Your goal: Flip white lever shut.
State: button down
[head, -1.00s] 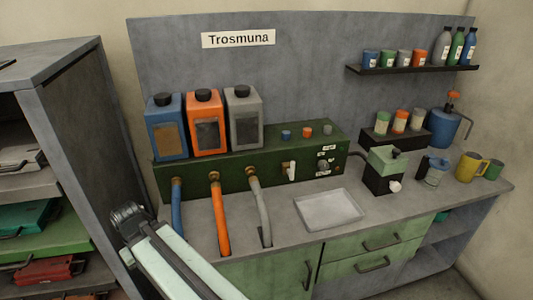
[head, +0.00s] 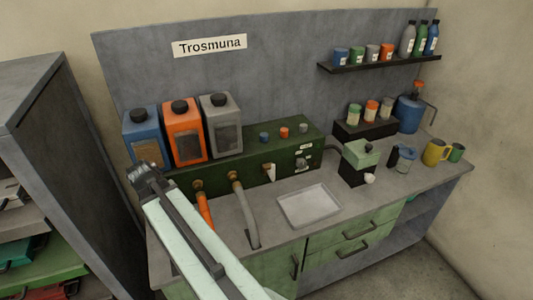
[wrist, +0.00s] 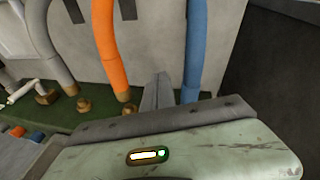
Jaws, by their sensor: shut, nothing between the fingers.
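The white lever (head: 268,172) is on the front of the long green box (head: 235,168), right of the grey hose and left of the dial. It is small and its exact tilt is hard to tell. In the wrist view, which looks upside down, the lever (wrist: 20,92) is near the left edge. My gripper (wrist: 157,92) shows there as grey fingers, shut and empty, in front of the orange and blue hoses and apart from the lever. In the head view my arm covers the lower left, and the fingers are not clearly visible.
Orange (head: 204,212) and grey (head: 245,215) hoses run from the box down to the counter. A white tray (head: 309,206) lies on the counter right of them. A green-topped black dispenser (head: 358,163) stands further right. A grey cabinet (head: 60,140) is at the left.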

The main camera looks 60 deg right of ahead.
jog(key=s+d+r+m+h+p, duration=0.1)
jog(key=s+d, duration=0.3)
jog(key=d, duration=0.5)
jog(key=s+d+r+m+g+h+p, duration=0.1)
jog(key=s+d+r+m, duration=0.2)
jog(key=d, duration=0.5)
jog(key=s+d+r+m+g+h+p, duration=0.1)
jog(key=s+d+r, duration=0.3)
jog(key=d, duration=0.5)
jog(key=shift+s+d+r+m+h, duration=0.15)
jog(key=shift+s+d+m+h, duration=0.25)
jog(key=shift+s+h, duration=0.15)
jog(key=s+d+f+b, duration=0.3)
jog(key=d+f+b, duration=0.4)
jog(key=d+f, duration=0.1)
jog(key=shift+s+d+b, duration=0.25)
jog(key=shift+s+b, duration=0.05)
jog(key=shift+s, duration=0.1)
